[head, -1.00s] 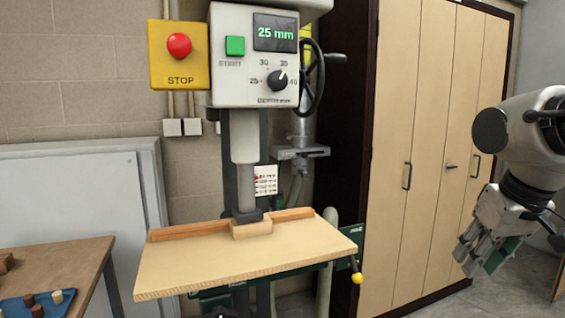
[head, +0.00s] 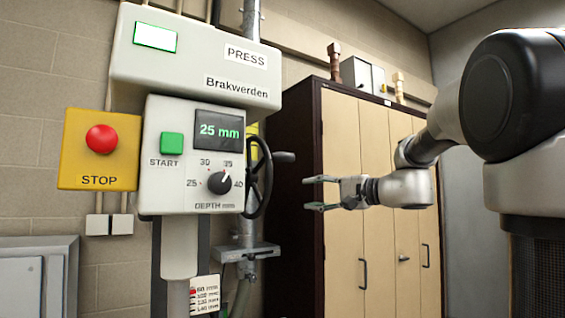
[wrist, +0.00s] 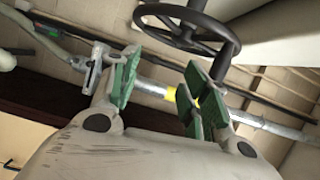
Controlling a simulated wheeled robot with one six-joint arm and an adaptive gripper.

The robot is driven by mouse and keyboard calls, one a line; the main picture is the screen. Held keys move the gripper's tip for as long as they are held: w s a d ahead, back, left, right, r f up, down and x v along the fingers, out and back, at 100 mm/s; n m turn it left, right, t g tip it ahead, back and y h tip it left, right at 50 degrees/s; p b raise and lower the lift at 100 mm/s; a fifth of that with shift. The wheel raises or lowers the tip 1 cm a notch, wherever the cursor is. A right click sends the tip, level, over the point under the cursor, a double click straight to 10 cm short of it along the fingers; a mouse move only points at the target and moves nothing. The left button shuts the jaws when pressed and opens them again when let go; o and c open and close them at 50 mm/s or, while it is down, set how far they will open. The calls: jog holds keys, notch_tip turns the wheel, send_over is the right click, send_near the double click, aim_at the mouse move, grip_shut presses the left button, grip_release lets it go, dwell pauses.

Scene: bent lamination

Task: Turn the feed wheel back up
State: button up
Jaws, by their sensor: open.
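The feed wheel (head: 267,172) is a black handwheel on the right side of the press head, with a dark handle (head: 284,157) pointing right. In the wrist view the wheel (wrist: 186,27) shows at the top, beyond the fingertips, its handle reaching down near the right finger. My gripper (head: 308,193) is open and empty, pointing left at the wheel from the right, slightly below the handle in the picture. Its green-padded fingers (wrist: 160,68) are spread in the wrist view with no contact visible. The display (head: 219,131) reads 25 mm.
The yellow box with the red STOP button (head: 101,139) and the green START button (head: 171,144) are left of the wheel. A depth knob (head: 219,183) sits beside it. A grey pipe (head: 246,225) runs behind. A tall cabinet (head: 345,200) stands behind my gripper.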

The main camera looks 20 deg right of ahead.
jog(key=t+y, duration=0.2)
send_near(290, 158)
jog(key=x, duration=0.4)
jog(key=shift+n, duration=0.3)
jog(key=x, duration=0.7)
jog(key=shift+w+a+r, duration=0.1)
jog(key=shift+w+a, duration=0.05)
jog(key=shift+w, duration=0.05)
grip_shut()
